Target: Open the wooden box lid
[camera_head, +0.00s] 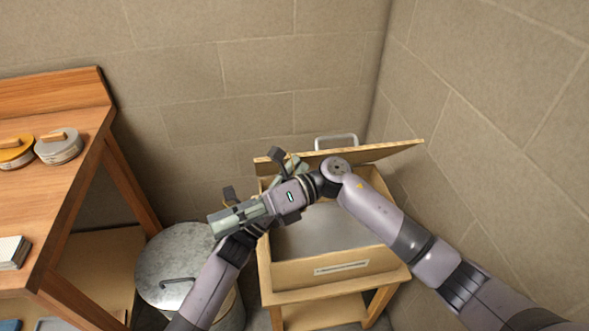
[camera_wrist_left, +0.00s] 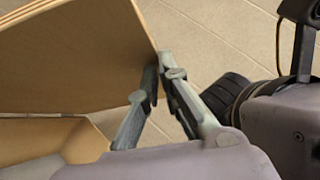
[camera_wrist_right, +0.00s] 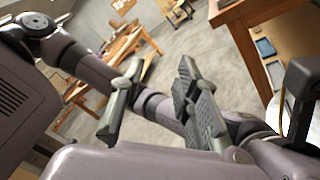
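The wooden box (camera_head: 340,270) stands in the corner with its lid (camera_head: 385,152) raised and tilted back at the rear. A metal handle (camera_head: 337,141) shows beyond the lid's edge. My left gripper (camera_head: 284,160) is at the left end of the raised lid. In the left wrist view its fingertips (camera_wrist_left: 158,66) are close together at the corner of the lid (camera_wrist_left: 75,50); I cannot tell whether they pinch it. My right gripper (camera_head: 228,208) is left of the box, open and empty, its fingers (camera_wrist_right: 155,95) wide apart. My arms hide part of the box.
A round metal bin (camera_head: 175,262) stands close to the left of the box. Block walls close in behind and to the right. The box interior (camera_head: 320,240) shows a bare grey surface.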

